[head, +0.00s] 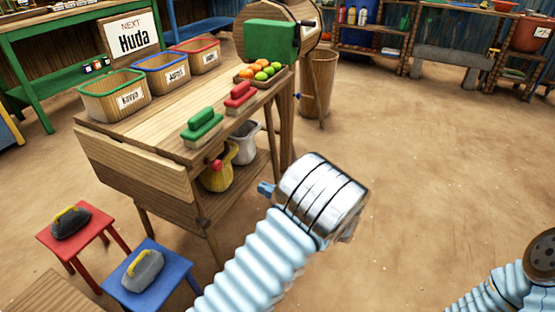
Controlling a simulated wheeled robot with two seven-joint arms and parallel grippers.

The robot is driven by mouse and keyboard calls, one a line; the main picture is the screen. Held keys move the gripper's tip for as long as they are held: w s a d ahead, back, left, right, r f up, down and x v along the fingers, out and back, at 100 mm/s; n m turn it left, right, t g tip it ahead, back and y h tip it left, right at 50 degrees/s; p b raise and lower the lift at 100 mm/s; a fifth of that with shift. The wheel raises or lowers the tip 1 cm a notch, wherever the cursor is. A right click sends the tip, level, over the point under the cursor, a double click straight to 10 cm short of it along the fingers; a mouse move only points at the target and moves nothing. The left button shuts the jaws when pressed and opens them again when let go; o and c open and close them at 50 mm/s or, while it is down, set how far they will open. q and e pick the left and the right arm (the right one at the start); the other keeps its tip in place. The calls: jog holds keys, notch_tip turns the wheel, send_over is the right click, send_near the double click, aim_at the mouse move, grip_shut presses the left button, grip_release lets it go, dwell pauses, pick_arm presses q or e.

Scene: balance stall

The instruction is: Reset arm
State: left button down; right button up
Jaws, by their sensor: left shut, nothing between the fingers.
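My left arm rises from the bottom middle and ends in a silver banded wrist. The small blue tip of my left gripper (266,188) shows at the left of that wrist; it is shut and empty, and most of it is hidden behind the wrist. It is in front of the right end of the wooden stall table (110,140), in the picture clear of the things on top. Part of my right arm shows at the bottom right corner; its gripper is out of view.
On the stall stand labelled baskets (88,100), green (203,118) and red (240,90) handled blocks, and a tray of orange and green balls (262,74). Red (92,222) and blue (180,274) stools hold dark weights. Open sandy floor lies right of the stall.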

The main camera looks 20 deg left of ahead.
pick_arm(q)
jog(key=s+f+n+g+h, duration=0.3)
jog(key=s+f+h, duration=0.4)
jog(key=f, duration=0.5)
jog(key=s+f+n+g+h, duration=0.2)
jog(key=s+f+g+h, duration=0.2)
jog(key=s+f, duration=0.65)
jog(key=s+d+f+n+t+h, duration=0.1)
jog(key=d+f+n+h, duration=0.3)
jog(key=n, duration=0.4)
jog(key=s+d+f+n+t+h, duration=0.2)
jog(key=d+f+n+t+h, duration=0.1)
jog(key=d+n+h, duration=0.4)
jog(key=shift+d+f+n, duration=0.35)
jog(key=shift+d+n, duration=0.45)
jog(key=shift+d, duration=0.5)
